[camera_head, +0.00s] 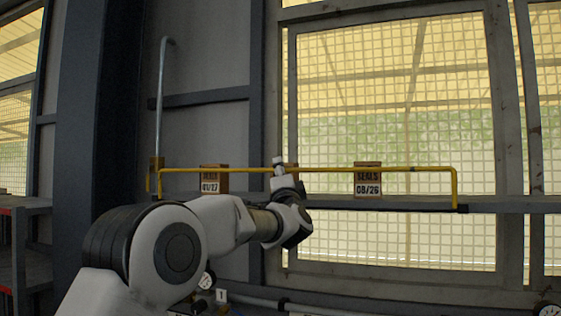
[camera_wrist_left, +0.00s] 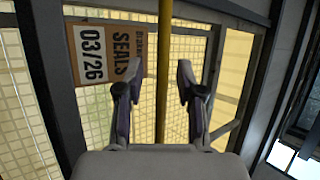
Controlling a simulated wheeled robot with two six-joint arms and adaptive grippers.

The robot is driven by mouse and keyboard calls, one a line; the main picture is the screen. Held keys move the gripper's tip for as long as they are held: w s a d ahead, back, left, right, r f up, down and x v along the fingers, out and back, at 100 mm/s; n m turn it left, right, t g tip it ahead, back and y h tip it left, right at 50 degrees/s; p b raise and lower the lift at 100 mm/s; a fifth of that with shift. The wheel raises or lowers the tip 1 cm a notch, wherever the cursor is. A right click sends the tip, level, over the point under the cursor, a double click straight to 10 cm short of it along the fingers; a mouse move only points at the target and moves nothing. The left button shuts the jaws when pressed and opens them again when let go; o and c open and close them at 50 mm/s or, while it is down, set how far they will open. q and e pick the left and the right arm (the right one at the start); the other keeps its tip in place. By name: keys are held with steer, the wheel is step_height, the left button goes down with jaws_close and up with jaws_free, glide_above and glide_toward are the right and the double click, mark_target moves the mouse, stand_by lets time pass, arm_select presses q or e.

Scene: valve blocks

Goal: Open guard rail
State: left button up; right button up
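The guard rail is a yellow bar (camera_head: 410,168) that runs level across the front of a mesh window in the head view, with bent-down ends at left and right. My left gripper (camera_head: 280,166) is at the rail, left of its middle. In the left wrist view the rail (camera_wrist_left: 163,50) passes upright between the two fingers of my left gripper (camera_wrist_left: 157,80). The fingers are open, with a gap on both sides of the bar. Whether the rail lies fully within finger depth is hard to tell. My right gripper is in neither view.
Tags hang behind the rail: "41/17" (camera_head: 214,181), "08/26" (camera_head: 368,182) and "03/26" (camera_wrist_left: 97,55). A grey upright pipe (camera_head: 160,100) stands left of the rail. Gauges (camera_head: 206,280) and pipes are low in front. A shelf (camera_head: 20,240) is at far left.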

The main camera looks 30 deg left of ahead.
arm_select(q)
steer(key=shift+w+a, duration=0.2)
steer(key=shift+a, duration=0.15)
steer(key=shift+s+d+r, duration=0.1)
steer(key=shift+d, duration=0.05)
steer(key=shift+s+d+r, duration=0.1)
steer(key=shift+d, duration=0.2)
jaws_close()
steer(key=shift+b, duration=0.4)
steer(key=shift+y, duration=0.3)
